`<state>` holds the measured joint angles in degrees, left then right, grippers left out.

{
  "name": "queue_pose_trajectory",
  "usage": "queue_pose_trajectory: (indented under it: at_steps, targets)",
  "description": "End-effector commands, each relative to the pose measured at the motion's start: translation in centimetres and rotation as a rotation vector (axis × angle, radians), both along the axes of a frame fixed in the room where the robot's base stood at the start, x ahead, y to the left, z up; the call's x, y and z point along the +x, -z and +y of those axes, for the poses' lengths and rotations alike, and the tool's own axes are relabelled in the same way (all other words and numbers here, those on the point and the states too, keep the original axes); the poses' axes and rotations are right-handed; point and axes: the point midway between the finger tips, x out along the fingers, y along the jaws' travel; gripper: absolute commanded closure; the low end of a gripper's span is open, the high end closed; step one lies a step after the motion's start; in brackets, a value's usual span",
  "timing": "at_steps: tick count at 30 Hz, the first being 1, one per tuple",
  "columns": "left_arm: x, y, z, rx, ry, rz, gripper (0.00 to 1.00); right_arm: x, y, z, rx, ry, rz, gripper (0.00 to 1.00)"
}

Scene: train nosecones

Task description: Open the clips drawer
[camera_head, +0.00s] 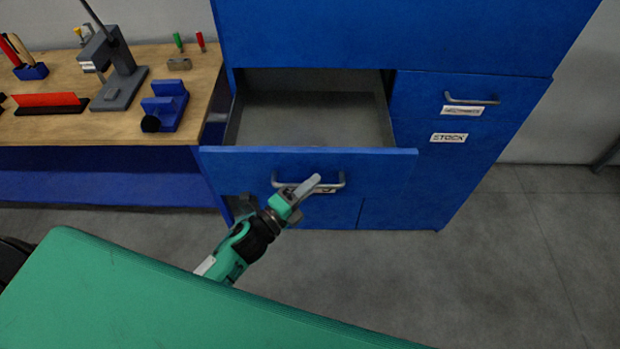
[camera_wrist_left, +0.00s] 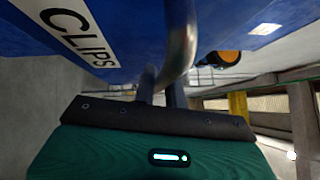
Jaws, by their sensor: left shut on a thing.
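The clips drawer (camera_head: 250,163) in the blue cabinet is pulled well out, and its grey inside (camera_head: 305,119) looks empty. Its metal handle (camera_head: 334,185) is on the drawer front. My left gripper (camera_head: 308,187) is at this handle, shut on it. In the left wrist view the handle (camera_wrist_left: 183,42) runs down to the gripper, beside the white CLIPS label (camera_wrist_left: 80,33). In the head view the gripper partly covers the label. My right gripper is in neither view.
To the right of the open drawer are shut cabinet fronts, one with a handle (camera_head: 472,101) and one labelled STOCK (camera_head: 449,138). A wooden workbench (camera_head: 60,128) with tools stands at the left. The grey floor (camera_head: 480,260) at the right is clear.

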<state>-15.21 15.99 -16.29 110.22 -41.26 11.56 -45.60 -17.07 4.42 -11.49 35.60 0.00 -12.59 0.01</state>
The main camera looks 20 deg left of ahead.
Motion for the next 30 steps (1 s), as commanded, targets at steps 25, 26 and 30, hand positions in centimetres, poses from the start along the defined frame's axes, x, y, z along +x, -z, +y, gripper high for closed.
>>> queue_pose_trajectory:
  at_steps: [25, 26, 30]
  targets:
    - [-0.8, 0.4, 0.5, 0.0, 0.0, 0.001, 0.66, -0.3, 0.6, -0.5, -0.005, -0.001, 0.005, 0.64]
    - [-1.1, 0.5, 0.6, 0.0, 0.0, 0.002, 0.66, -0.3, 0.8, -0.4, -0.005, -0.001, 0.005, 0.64]
    - [-3.0, 1.0, 1.7, 0.0, -0.001, 0.003, 0.66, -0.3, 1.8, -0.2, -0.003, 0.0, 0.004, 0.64]
